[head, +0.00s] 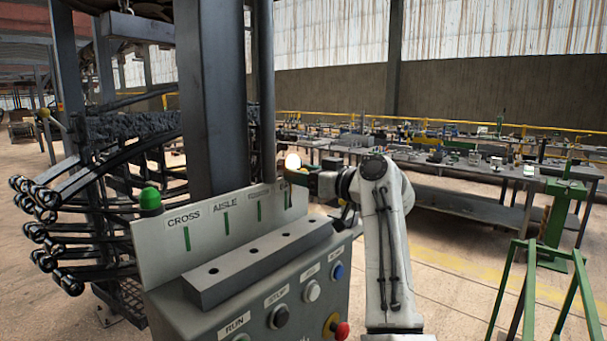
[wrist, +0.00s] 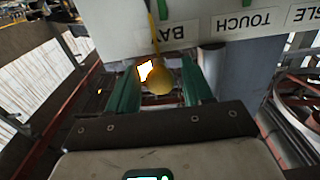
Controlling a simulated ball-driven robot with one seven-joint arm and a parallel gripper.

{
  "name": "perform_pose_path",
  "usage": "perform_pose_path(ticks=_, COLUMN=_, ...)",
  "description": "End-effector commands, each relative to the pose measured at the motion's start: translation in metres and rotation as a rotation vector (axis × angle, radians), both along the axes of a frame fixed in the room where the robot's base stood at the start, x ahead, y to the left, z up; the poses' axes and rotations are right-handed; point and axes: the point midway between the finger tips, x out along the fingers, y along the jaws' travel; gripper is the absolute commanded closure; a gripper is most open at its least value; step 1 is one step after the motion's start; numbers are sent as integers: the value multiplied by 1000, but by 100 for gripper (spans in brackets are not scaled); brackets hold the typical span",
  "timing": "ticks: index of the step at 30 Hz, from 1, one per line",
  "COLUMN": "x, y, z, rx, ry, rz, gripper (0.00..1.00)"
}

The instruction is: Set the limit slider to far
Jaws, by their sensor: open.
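A grey control box (head: 245,303) stands in front of me, with an upright plate (head: 163,255) marked CROSS, AISLE and further labels over green slots. No label reading limit is legible, so I cannot tell which part is the limit slider. My gripper (head: 299,177) is at the plate's right end. In the wrist view its green fingers (wrist: 158,82) are open, with a yellow round knob (wrist: 161,82) showing between them near the BAY label. Whether they touch it I cannot tell. A bright glowing piece (wrist: 145,70) shows beside the knob; a glow (head: 292,161) also shows in the head view.
A raised bar with holes (head: 262,262) runs along the box top. Several buttons, including a red one (head: 341,331), are on its front. A steel column (head: 211,90) stands close behind; a green stand (head: 505,285) is right.

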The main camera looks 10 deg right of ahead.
Motion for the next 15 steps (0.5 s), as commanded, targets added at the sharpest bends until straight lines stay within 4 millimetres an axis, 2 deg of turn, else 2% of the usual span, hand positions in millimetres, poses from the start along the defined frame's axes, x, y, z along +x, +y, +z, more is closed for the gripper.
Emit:
perform_pose_path(ticks=2, x=0, y=0, z=0, rx=0, ry=0, rz=0, gripper=55)
perform_pose_path(ticks=15, x=0, y=0, z=0, rx=-1, ry=1, rz=0, gripper=97)
